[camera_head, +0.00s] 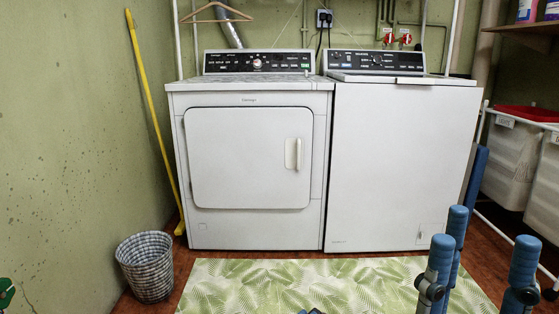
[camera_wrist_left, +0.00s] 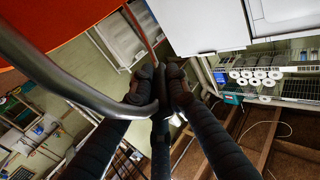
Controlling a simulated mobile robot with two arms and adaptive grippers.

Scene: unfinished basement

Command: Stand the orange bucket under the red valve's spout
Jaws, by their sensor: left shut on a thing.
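Two red valves (camera_head: 388,38) (camera_head: 405,38) are on the green wall behind the right-hand washing machine; I cannot make out a spout. In the left wrist view, an orange surface (camera_wrist_left: 50,30), seemingly the orange bucket, fills the top left corner; most of it is out of frame. A curved grey metal handle (camera_wrist_left: 60,82) runs from it to my left gripper (camera_wrist_left: 160,88), whose dark fingers are shut around it. The bucket is not seen in the head view. My right gripper (camera_head: 488,242), with blue fingers, is open and empty at the lower right.
A white dryer (camera_head: 247,160) and a white washer (camera_head: 400,165) stand against the wall. A leaf-patterned mat (camera_head: 290,285) lies before them. A woven basket (camera_head: 147,268) and a yellow pole (camera_head: 150,95) are at left.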

